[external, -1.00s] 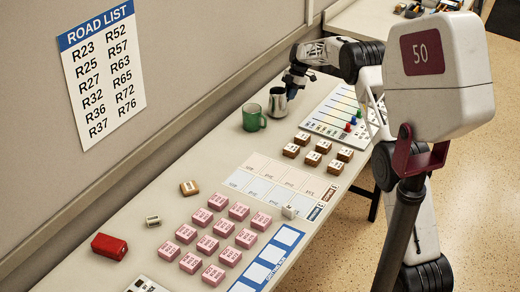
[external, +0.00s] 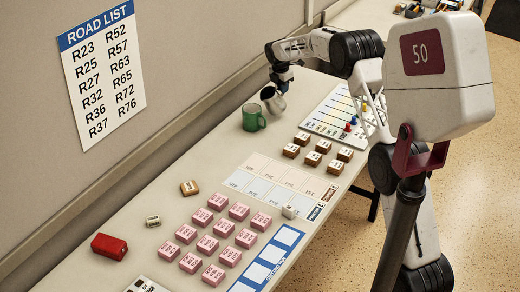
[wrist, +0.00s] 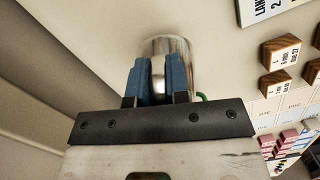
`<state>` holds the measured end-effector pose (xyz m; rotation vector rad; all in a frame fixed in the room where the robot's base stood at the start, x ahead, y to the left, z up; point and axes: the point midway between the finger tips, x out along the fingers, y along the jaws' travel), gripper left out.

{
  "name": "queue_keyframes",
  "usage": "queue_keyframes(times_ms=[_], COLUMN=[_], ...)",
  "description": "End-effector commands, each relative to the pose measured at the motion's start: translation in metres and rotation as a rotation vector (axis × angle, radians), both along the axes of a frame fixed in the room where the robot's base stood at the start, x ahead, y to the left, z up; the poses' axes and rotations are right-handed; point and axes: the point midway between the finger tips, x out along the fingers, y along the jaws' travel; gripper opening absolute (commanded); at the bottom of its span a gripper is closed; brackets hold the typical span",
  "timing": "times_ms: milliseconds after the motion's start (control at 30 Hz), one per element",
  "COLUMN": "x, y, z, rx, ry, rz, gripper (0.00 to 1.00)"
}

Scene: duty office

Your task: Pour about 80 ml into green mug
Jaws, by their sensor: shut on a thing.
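The green mug (external: 253,117) stands upright on the table near the wall. A shiny metal jug (external: 274,101) is just right of and behind it, tilted with its mouth toward the mug. My gripper (external: 281,84) is shut on the jug at its upper right side. In the wrist view, the blue fingers (wrist: 157,80) close on the jug (wrist: 168,48), and a small green piece of the mug (wrist: 202,97) shows at the right. I cannot see any liquid, the inside of the mug, or whether the jug touches its rim.
Brown blocks (external: 313,158) stand right of the mug, with a striped board with coloured pegs (external: 337,113) behind them. Pink blocks (external: 207,243), a red object (external: 109,246) and a tan block (external: 189,187) lie nearer. The wall is close at left; table left of the mug is clear.

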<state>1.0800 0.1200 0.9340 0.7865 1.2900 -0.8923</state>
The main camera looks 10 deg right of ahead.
Motion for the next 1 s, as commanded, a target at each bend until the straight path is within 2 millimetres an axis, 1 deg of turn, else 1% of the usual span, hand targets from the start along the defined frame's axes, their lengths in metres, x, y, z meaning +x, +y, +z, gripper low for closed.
queue_keyframes(times_ms=[33, 200, 700, 1000], x=[-0.002, -0.008, -0.017, -0.02], y=[0.006, 0.019, 0.035, 0.04], z=[0.011, 0.035, 0.065, 0.072], rx=[-0.026, -0.123, -0.393, -0.471], ry=[-0.017, -0.068, -0.204, -0.243], rz=[0.005, 0.004, 0.002, 0.002], gripper=[0.0, 0.0, 0.0, 0.0])
